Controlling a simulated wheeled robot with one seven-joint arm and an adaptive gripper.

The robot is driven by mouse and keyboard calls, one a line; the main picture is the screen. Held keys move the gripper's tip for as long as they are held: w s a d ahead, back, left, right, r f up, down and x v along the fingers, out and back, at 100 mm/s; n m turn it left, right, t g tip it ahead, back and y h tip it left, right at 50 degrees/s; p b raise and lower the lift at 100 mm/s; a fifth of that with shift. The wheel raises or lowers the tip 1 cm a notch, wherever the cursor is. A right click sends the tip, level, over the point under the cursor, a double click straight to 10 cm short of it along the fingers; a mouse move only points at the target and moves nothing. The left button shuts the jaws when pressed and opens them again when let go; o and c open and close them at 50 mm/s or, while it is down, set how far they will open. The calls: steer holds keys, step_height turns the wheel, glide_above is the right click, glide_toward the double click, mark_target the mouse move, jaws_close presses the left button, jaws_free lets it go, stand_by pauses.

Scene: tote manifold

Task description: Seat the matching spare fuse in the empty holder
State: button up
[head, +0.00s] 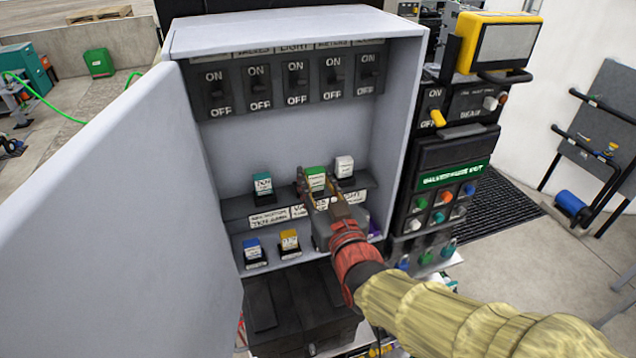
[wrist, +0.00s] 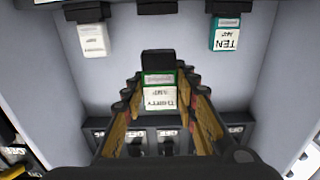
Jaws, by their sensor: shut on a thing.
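A green-topped fuse (head: 316,178) with a white label is between the fingers of my gripper (head: 317,188), inside the grey cabinet. In the wrist view the fuse (wrist: 159,97) reads THIRTY AMP, and my gripper (wrist: 158,84) is shut on it. A dark holder (wrist: 157,7) shows at the top edge of that view, with grey wall between it and the fuse's black end. In the head view my gripper hides that holder. A teal TEN fuse (head: 263,184) stands to the left on the upper ledge, a white fuse (head: 344,167) to the right.
A blue fuse (head: 252,249) and a yellow fuse (head: 289,241) stand on the lower ledge; a purple one (head: 374,226) is partly hidden by my arm. Black ON/OFF switches (head: 296,80) line the top. The open cabinet door (head: 130,220) blocks the left side.

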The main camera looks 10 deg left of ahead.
mark_target(300, 150)
steer(key=shift+p+x, duration=1.55)
steer(key=shift+x, duration=2.5)
step_height(300, 150, down, 4)
steer(key=b, duration=0.5)
steer(key=shift+f, duration=0.25)
steer(key=shift+b, duration=0.3)
steer(key=o, duration=1.2)
steer(key=shift+c, duration=0.2)
steer(key=shift+o, duration=0.3)
